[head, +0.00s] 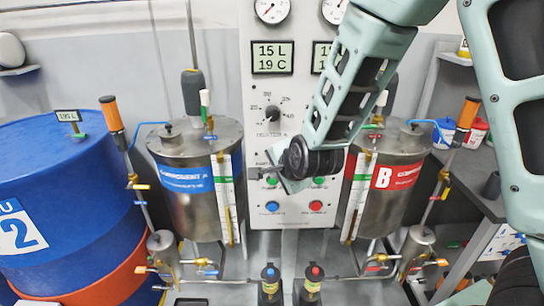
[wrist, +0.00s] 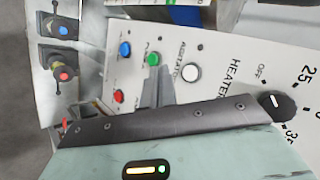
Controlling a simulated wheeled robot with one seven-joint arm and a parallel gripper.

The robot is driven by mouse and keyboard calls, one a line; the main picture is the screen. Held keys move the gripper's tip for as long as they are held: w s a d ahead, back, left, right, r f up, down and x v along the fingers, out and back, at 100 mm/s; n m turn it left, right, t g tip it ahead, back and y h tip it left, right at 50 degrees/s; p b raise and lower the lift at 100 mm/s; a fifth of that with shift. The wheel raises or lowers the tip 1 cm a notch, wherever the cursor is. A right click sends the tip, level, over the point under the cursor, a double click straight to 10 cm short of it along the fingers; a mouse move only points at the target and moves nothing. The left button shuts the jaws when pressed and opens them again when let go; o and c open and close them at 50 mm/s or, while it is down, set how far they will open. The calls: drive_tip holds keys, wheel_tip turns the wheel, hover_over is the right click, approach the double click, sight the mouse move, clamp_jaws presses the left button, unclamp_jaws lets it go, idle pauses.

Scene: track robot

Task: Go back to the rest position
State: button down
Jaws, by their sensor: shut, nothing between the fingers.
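My gripper (wrist: 158,88) shows in the wrist view as grey fingers closed together with nothing between them. They stand in front of the white control panel, with the green button (wrist: 153,59) just past their tips. In the head view my arm reaches down from the upper right, and its wrist end hangs before the lower middle of the control panel (head: 258,105). That end hides part of the panel's button rows.
Steel tank A (head: 200,200) with a blue label stands left of the panel, and tank B (head: 388,205) with a red label right. The heater knob (head: 272,113) is above my wrist. A blue drum (head: 60,170) is far left. Valves and pipes run below.

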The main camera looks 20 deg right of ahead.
drive_tip(key=s+a+r+n+g+y, duration=0.1)
drive_tip(key=s+a+n+g, duration=0.25)
drive_tip(key=s+n, duration=0.35)
drive_tip(key=s+a+r+n+g+y, duration=0.1)
drive_tip(key=s+a+n+g, duration=0.3)
drive_tip(key=s, duration=0.5)
drive_tip(key=s+d+r+n+g+h, duration=0.1)
drive_tip(key=s+r+n+g+h, duration=0.1)
drive_tip(key=s+n, duration=0.9)
drive_tip(key=s, duration=0.3)
drive_tip(key=shift+s+d+r, duration=0.2)
drive_tip(key=shift+d, duration=0.15)
